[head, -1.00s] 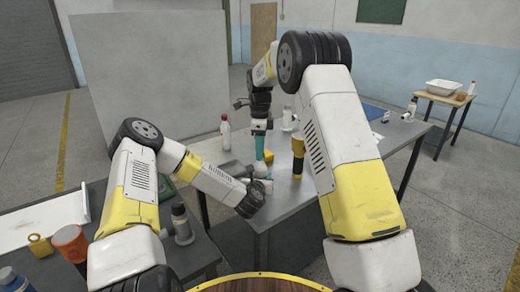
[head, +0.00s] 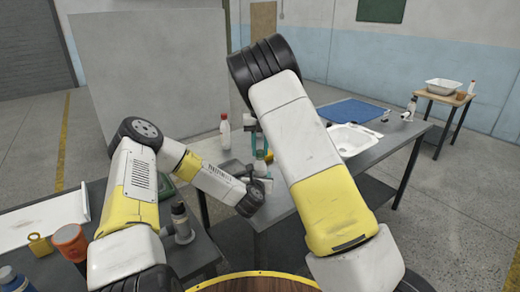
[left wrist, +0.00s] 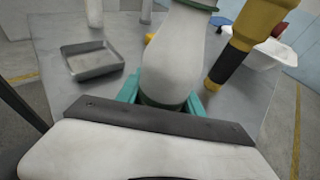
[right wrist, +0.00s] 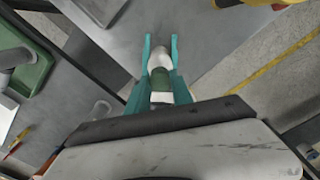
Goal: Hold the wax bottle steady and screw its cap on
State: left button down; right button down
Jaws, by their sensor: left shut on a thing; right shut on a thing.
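The wax bottle, pale with green at its ends, fills the middle of the left wrist view (left wrist: 172,60). My left gripper (left wrist: 163,92) is shut around its near part. In the head view the bottle (head: 260,169) is a small pale shape above the grey table. My right gripper (right wrist: 161,40) is shut around a dark green piece (right wrist: 166,80), apparently the cap, with a white part beyond it near the fingertips. My right forearm largely covers this gripper (head: 259,148) in the head view. I cannot tell how far the cap sits on the neck.
A small grey tray (left wrist: 93,69) lies to the left. A red-capped white bottle (head: 225,134) stands behind. The white basin (head: 352,139) and blue mat (head: 350,110) lie farther right.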

jog(key=c, duration=1.1)
grip_release()
jog(key=shift+r, duration=2.3)
jog(key=shift+c, duration=0.5)
